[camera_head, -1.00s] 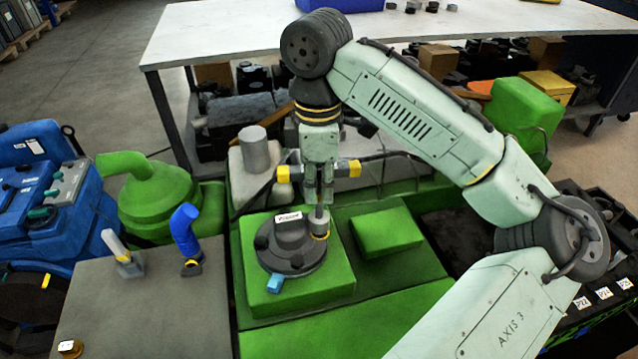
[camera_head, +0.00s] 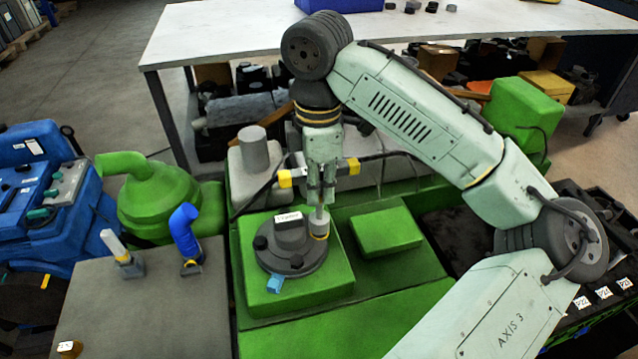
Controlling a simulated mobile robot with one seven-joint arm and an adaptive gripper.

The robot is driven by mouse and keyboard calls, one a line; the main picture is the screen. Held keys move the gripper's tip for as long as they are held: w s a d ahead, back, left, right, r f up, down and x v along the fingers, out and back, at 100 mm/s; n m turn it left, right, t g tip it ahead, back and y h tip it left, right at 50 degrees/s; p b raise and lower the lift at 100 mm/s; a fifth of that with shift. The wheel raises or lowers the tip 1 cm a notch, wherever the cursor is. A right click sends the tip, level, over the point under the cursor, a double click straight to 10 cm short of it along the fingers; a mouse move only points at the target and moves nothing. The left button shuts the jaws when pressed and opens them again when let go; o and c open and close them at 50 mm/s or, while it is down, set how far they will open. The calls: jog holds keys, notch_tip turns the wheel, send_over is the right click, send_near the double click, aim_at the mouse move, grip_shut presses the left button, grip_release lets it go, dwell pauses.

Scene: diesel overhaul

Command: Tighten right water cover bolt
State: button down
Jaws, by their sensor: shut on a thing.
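The round dark grey water cover (camera_head: 283,257) lies on a green engine block (camera_head: 262,299), with a white label on its raised part. Its bolt heads are small dark knobs; one (camera_head: 297,262) shows at the front. My gripper (camera_head: 320,207) points down over the cover's right edge. It is shut on a grey cylindrical piece with a yellow ring (camera_head: 319,227), which stands upright at the cover's right side. This piece hides the right bolt, so I cannot tell whether they touch. A blue tab (camera_head: 274,284) sits at the cover's front edge.
A raised green block (camera_head: 386,232) stands to the right of the cover. A grey table (camera_head: 146,312) at the left holds a blue-handled tool (camera_head: 186,237) and a white-handled one (camera_head: 122,252). A grey cylinder (camera_head: 254,150) rises behind the cover.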

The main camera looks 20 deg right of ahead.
jog(key=shift+f, duration=0.6)
jog(key=shift+r+m, duration=0.15)
jog(key=shift+m, duration=1.35)
jog(key=m, duration=0.5)
jog(key=shift+n, duration=0.3)
jog(key=c, duration=2.3)
grip_release()
grip_shut()
